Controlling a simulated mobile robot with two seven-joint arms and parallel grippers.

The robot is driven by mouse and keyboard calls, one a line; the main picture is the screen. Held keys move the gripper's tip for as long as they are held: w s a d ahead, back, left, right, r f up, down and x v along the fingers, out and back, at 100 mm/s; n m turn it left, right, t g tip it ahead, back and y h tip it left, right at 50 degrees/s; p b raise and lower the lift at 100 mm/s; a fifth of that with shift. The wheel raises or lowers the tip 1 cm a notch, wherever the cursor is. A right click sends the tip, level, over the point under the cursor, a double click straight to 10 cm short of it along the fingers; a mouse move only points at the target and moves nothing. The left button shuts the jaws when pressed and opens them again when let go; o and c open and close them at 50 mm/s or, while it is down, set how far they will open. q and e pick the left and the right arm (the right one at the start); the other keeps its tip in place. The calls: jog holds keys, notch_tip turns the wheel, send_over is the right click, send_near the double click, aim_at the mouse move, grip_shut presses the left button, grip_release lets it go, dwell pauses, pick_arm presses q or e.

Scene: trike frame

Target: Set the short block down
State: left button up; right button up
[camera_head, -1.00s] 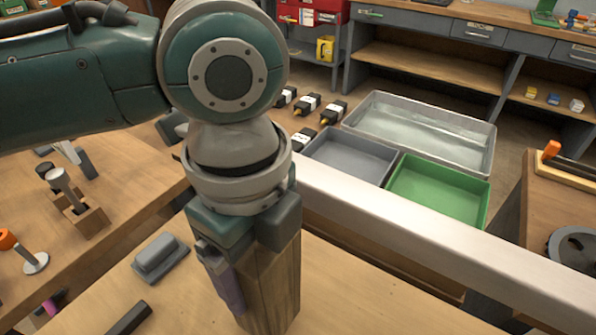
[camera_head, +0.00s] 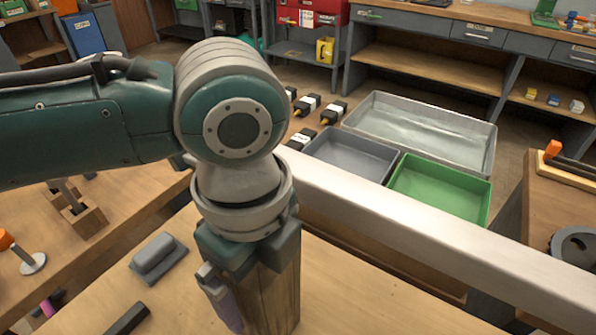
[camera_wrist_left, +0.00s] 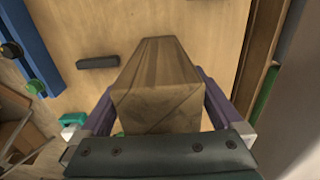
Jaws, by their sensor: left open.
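The short block (camera_head: 270,293) is a brown wooden post standing upright, with its lower end at the bottom edge of the head view by the wooden bench top. My left gripper (camera_head: 258,290) is over its upper end, pointing down, its jaws open on either side of the block. In the left wrist view, the block (camera_wrist_left: 158,85) lies between the purple fingers of my left gripper (camera_wrist_left: 160,100). Whether the fingers touch its sides is hard to tell. The block's foot and the far finger are hidden in the head view. My right gripper is in neither view.
A grey block-shaped part (camera_head: 158,256) and a dark bar (camera_head: 127,319) lie on the bench left of the block. A long pale beam (camera_head: 420,245) runs along the right. Beyond it are a grey tray (camera_head: 350,155) and a green tray (camera_head: 440,190). Bench right of the block is clear.

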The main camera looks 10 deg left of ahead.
pick_arm(q)
notch_tip(320, 180, up, 12)
jog(key=shift+f+p, duration=0.25)
jog(key=shift+p, duration=0.75)
jog(key=shift+r, duration=0.45)
